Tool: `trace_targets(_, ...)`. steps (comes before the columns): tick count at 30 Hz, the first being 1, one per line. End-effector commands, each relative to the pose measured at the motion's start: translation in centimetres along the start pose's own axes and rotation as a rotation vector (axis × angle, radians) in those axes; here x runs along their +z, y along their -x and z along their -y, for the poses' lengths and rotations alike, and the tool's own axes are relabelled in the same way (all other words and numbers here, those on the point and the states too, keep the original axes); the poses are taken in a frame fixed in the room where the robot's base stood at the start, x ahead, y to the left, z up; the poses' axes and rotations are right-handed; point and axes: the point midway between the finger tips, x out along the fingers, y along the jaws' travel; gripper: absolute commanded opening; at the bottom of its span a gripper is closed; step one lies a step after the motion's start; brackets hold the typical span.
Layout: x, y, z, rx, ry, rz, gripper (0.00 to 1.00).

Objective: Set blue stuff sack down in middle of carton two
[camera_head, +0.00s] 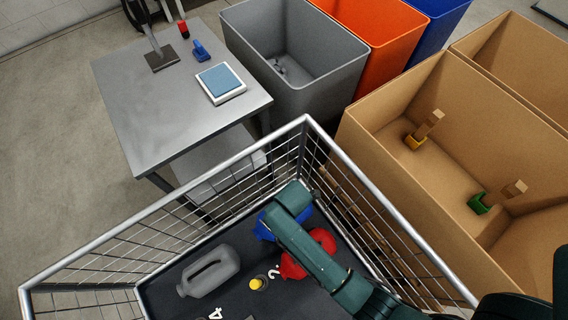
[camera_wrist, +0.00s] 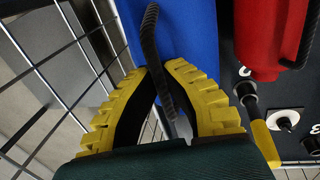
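The blue stuff sack (camera_head: 263,227) lies in the wire-sided cart, partly hidden by my arm in the head view. In the wrist view the blue sack (camera_wrist: 180,30) fills the top middle, with a dark strap (camera_wrist: 151,40) in front of it. My gripper (camera_wrist: 155,72) has its yellow fingers closed together at the tips, with the strap running between them. In the head view the fingers are hidden behind my wrist. Open brown cartons (camera_head: 372,150) stand at the right; no number shows on them, so I cannot tell which is carton two.
Beside the sack lie a red sack (camera_head: 322,240), a grey jug (camera_head: 210,271) and a small yellow-topped item (camera_head: 257,284). The cart's wire rim (camera_head: 385,205) stands between it and the cartons.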

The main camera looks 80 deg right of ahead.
Motion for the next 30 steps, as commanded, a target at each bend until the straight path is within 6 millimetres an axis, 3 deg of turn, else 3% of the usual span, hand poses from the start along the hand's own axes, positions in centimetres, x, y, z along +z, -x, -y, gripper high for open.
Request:
trace_targets(1, 0.0, 1.6, -0.5, 0.006, 0.0, 0.0, 0.0)
trace_targets(9, 0.0, 5.1, -1.2, 0.005, 0.0, 0.0, 0.0)
trace_targets(30, 0.0, 11.8, -2.6, 0.006, 0.0, 0.0, 0.0)
